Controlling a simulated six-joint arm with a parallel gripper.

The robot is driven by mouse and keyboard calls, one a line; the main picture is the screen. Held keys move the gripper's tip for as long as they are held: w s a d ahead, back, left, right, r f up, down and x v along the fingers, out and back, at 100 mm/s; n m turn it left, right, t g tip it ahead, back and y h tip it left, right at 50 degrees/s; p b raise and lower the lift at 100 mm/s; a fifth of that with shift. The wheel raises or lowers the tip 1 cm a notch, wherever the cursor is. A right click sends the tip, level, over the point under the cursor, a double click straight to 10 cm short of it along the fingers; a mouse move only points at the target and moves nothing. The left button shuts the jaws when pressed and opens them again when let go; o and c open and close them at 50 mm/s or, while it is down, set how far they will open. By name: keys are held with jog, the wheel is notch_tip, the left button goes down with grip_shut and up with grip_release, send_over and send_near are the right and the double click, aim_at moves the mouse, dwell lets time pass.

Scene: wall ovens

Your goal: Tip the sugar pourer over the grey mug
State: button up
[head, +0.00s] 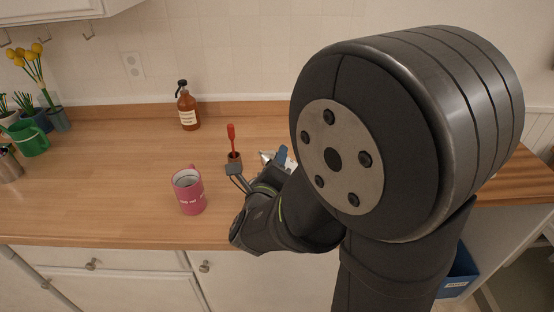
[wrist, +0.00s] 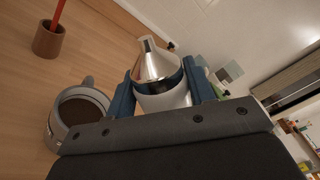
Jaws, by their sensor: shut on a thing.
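My gripper (wrist: 165,88) is shut on the sugar pourer (wrist: 158,65), with one blue finger on each side of its body. The pourer has a silver cone top and a pale body. In the head view only a bit of its silver top (head: 266,156) shows beside a blue finger, and it looks tilted with the spout to the left. The grey mug (wrist: 51,125) stands on the counter at the left of the wrist view, with brown contents inside. The pourer's spout is apart from the mug's opening in that view. My arm hides the grey mug in the head view.
A pink mug (head: 189,194) stands left of my gripper. A brown cup (head: 234,159) with a red-handled tool stands just behind, also in the wrist view (wrist: 47,40). A brown bottle (head: 187,108) is near the wall. Green and metal mugs and plants are far left. The left-middle counter is clear.

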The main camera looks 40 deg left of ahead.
jog(key=n, duration=0.2)
jog(key=f+n, duration=0.1)
jog(key=shift+w+d+f+n, duration=0.1)
jog(key=shift+w+d+n, duration=0.2)
jog(key=shift+n, duration=0.1)
jog(key=n, duration=0.6)
jog(key=shift+s+n, duration=0.15)
jog(key=shift+n, duration=0.25)
jog(key=m, duration=0.7)
jog(key=r+m, duration=0.1)
jog(key=m, duration=0.1)
jog(key=r+m, duration=0.1)
jog(key=m, duration=0.1)
jog(key=shift+s+a+m, duration=0.2)
jog(key=shift+a+m, duration=0.2)
jog(key=shift+w, duration=0.1)
